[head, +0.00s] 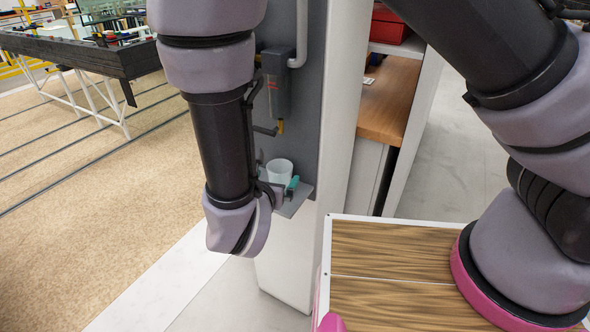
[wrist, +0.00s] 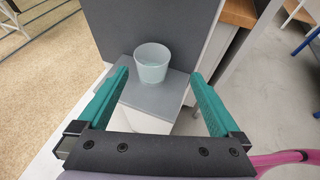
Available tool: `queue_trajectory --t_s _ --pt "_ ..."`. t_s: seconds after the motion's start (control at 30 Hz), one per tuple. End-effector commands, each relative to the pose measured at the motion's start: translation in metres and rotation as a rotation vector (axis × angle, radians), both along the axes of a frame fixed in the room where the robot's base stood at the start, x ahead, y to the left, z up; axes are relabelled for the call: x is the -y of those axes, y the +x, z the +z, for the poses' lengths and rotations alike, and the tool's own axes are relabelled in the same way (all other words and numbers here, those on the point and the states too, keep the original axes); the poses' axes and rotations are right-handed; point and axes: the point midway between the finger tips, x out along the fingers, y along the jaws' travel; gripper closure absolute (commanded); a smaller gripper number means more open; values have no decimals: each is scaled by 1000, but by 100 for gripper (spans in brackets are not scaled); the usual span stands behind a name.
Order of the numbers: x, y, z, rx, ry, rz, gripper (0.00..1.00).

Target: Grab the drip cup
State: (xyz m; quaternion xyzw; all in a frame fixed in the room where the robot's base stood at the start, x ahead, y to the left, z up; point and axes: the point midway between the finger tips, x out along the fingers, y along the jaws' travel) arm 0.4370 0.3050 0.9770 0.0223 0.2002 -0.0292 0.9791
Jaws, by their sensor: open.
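The drip cup is a small pale, whitish cup (wrist: 152,66) standing upright on a grey shelf (wrist: 158,98) in the wrist view. In the head view the cup (head: 280,171) sits on the small shelf (head: 296,199) below a dispenser, partly hidden by my wrist. My gripper (wrist: 160,80) is open, with its two green fingers spread left and right of the shelf. The cup lies between the lines of the fingers, near and slightly beyond their tips. No contact with the cup shows. In the head view one green fingertip (head: 292,184) shows just right of the cup.
A grey dispenser (head: 276,82) with a valve and pipe hangs on the panel above the cup. A white column (head: 331,100) stands to the right of the shelf. A wooden counter (head: 389,95) lies behind it. The floor at left is open.

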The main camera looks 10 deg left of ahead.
Motion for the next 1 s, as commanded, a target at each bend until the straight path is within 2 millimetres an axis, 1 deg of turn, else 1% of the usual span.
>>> queue_trajectory --t_s 0.03,0.07,0.13,0.4,0.67,0.77,0.9,1.0 --pt "-5 -6 -6 7 -19 37 0" --pt "-7 -8 -8 9 -26 52 0" --pt "-9 -5 -13 12 -35 67 0" --pt "-9 33 -28 11 -34 67 0" --pt "-11 49 -34 11 -33 67 0" --pt "-11 61 -39 11 -33 64 0" --pt "-13 81 -47 12 -32 63 0" --pt "-13 89 -51 11 -33 66 0"
